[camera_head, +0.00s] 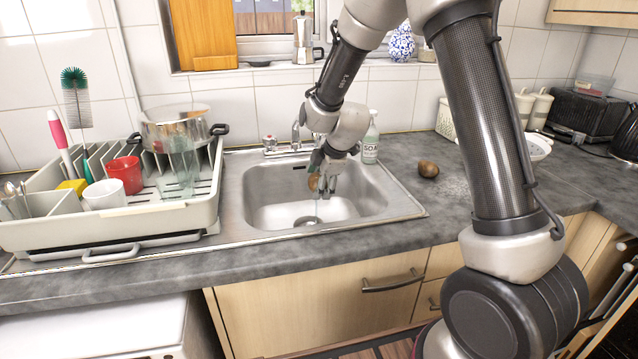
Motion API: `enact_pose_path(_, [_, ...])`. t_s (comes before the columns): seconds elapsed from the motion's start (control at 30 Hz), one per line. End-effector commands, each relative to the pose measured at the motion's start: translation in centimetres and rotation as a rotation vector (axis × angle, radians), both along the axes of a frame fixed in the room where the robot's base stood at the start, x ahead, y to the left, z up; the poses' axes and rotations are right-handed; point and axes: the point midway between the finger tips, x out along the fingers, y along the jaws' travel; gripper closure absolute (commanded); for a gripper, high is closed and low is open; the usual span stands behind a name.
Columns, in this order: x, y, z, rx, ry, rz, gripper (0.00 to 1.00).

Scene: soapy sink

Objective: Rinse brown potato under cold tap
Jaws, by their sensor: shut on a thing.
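My gripper (322,184) is above the basin of the steel sink (375,207), in front of the tap. It is shut on a brown potato (313,182), which shows partly between the fingers. The tap (295,136) stands at the sink's back edge, and my arm partly hides it. A tap handle with a red mark (269,141) is at its left. The other handle is hidden behind my arm. A second brown potato (428,168) lies on the worktop right of the sink.
A dish rack (150,222) with cups, a pot and brushes stands left of the sink. A soap bottle (371,138) stands at the sink's back right corner. A white bowl (537,147) and a toaster (578,108) are farther right. The worktop's front right is mostly clear.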

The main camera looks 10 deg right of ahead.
Motion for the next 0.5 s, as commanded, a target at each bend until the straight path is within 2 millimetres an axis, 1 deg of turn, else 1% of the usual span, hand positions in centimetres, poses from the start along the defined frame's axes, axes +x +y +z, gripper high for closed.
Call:
enact_pose_path(0.33, [0.4,-1.0,0.0,0.001,0.000,-0.002,0.55])
enact_pose_path(0.5, [0.4,-1.1,0.0,0.000,0.000,0.000,0.55])
